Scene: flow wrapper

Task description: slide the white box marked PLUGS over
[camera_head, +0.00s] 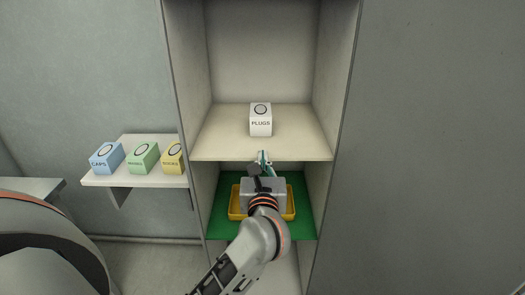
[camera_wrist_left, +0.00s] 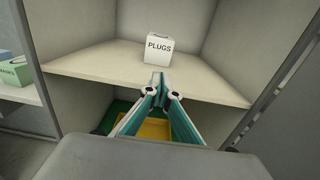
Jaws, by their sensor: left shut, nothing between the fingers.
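The white box marked PLUGS (camera_head: 260,122) stands upright near the middle of a cabinet shelf (camera_head: 222,146). It also shows in the left wrist view (camera_wrist_left: 159,50), on the shelf beyond my fingers. My left gripper (camera_head: 263,156) is shut and empty, at the front edge of this shelf and apart from the box. In the left wrist view its fingertips (camera_wrist_left: 159,80) meet just in front of the box, with a gap that I cannot measure. My right gripper is not in view.
Below the shelf, a yellow tray (camera_head: 235,206) lies on a green surface (camera_head: 303,226), partly hidden by my arm. Cabinet walls stand on both sides. On a side shelf at left (camera_head: 134,180) are a blue box (camera_head: 105,161), a green box (camera_head: 143,161) and a yellow box (camera_head: 173,160).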

